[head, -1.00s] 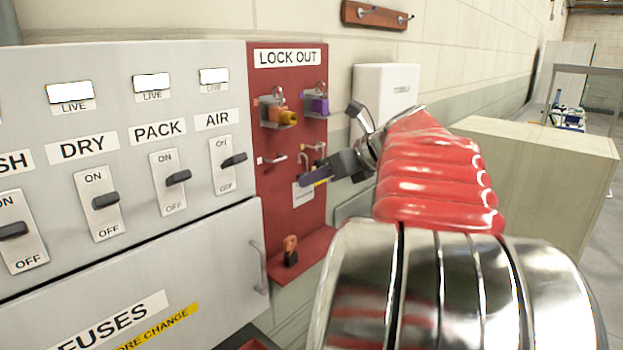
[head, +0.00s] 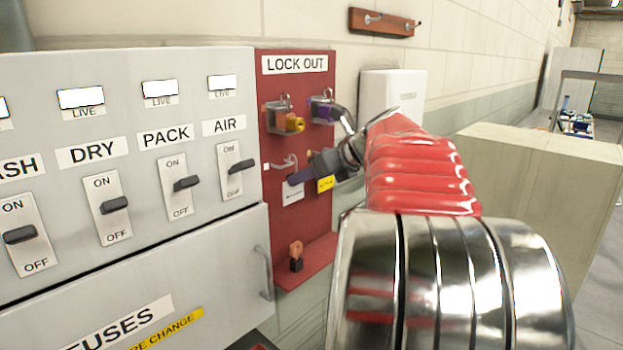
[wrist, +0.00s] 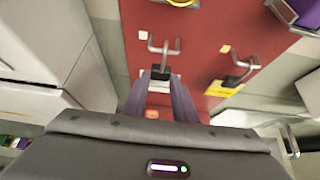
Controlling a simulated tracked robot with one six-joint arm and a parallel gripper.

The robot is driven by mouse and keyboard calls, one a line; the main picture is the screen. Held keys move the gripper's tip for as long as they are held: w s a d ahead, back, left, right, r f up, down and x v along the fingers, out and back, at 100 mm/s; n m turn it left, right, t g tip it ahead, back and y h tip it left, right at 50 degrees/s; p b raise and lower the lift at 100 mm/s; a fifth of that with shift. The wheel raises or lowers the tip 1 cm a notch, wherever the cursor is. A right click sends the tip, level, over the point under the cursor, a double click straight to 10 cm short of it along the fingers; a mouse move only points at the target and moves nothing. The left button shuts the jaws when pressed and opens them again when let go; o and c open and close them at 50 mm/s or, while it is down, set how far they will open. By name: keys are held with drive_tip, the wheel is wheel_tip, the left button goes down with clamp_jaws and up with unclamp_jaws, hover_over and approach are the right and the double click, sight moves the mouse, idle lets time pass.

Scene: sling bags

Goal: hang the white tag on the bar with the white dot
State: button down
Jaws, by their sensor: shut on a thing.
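The white tag (head: 292,194) is in my gripper (head: 300,178), low on the red board. In the wrist view my purple fingers (wrist: 161,95) are shut on the white tag (wrist: 158,86). Its black top overlaps the lower end of the left bar (wrist: 165,46); I cannot tell whether it is around the bar or in front of it. The white dot (wrist: 143,35) sits just left of that bar. In the head view the same bar (head: 286,162) and white dot (head: 266,166) show just above my fingers.
A yellow tag (head: 326,184) hangs from the neighbouring right bar (wrist: 243,65), close to my gripper. Padlocks hang above, one orange (head: 289,122) and one purple (head: 324,111). An orange-and-black padlock (head: 296,256) stands on the red shelf (head: 315,262) below.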

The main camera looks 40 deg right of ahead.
drive_tip(key=shift+w+f, duration=0.1)
drive_tip(key=shift+w, duration=1.3)
drive_tip(key=shift+f, duration=1)
drive_tip(key=c, duration=1.4)
unclamp_jaws()
drive_tip(key=shift+o, duration=0.2)
drive_tip(key=shift+s+r, duration=0.1)
drive_tip(key=shift+s, duration=0.05)
drive_tip(key=v, duration=1.3)
drive_tip(key=shift+s, duration=0.25)
drive_tip(key=shift+a, duration=0.1)
